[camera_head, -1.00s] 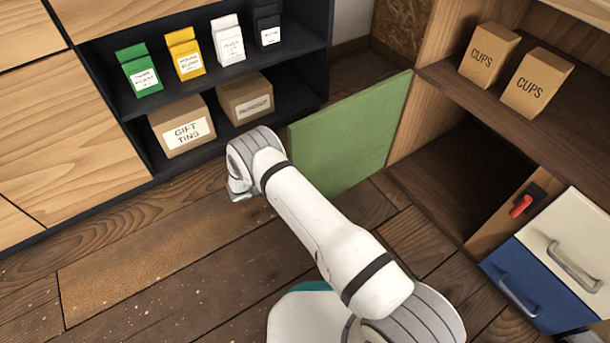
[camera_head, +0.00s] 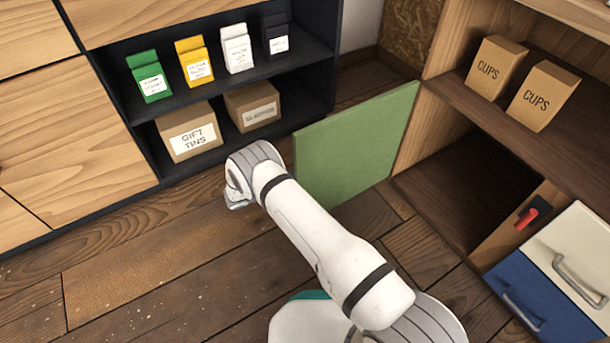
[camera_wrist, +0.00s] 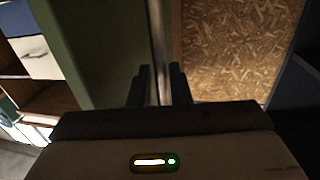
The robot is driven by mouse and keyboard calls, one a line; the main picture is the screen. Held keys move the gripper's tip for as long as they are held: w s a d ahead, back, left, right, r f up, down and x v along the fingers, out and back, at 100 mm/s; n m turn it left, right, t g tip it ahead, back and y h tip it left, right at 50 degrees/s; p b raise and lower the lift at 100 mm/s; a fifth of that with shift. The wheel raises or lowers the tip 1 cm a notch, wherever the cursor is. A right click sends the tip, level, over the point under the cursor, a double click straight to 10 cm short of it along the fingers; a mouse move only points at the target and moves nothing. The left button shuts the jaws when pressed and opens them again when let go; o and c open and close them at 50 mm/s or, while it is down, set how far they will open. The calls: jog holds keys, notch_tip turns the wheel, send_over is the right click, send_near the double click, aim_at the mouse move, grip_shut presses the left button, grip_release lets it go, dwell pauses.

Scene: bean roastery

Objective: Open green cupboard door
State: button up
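The green cupboard door (camera_head: 355,150) stands swung wide open in the head view, out from the cupboard (camera_head: 408,140) on the right. Its dark lower compartment (camera_head: 465,190) is exposed. In the wrist view the door's green face (camera_wrist: 95,50) is at left, with a vertical metal handle bar (camera_wrist: 158,45) at centre. My gripper (camera_wrist: 159,88) has one dark finger on each side of the bar and appears closed on it. In the head view the fingers are hidden behind my arm's end, near the door's free edge.
A dark shelf unit (camera_head: 215,92) with bags and a gift tins box (camera_head: 190,135) stands left of the door, close by. Cups boxes (camera_head: 495,68) sit on the cupboard's upper shelf. Blue (camera_head: 540,305) and white (camera_head: 575,250) drawer fronts are at lower right. Wooden floor is clear at lower left.

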jog(key=p+v, duration=0.1)
jog(key=v, duration=0.5)
dwell(0.3)
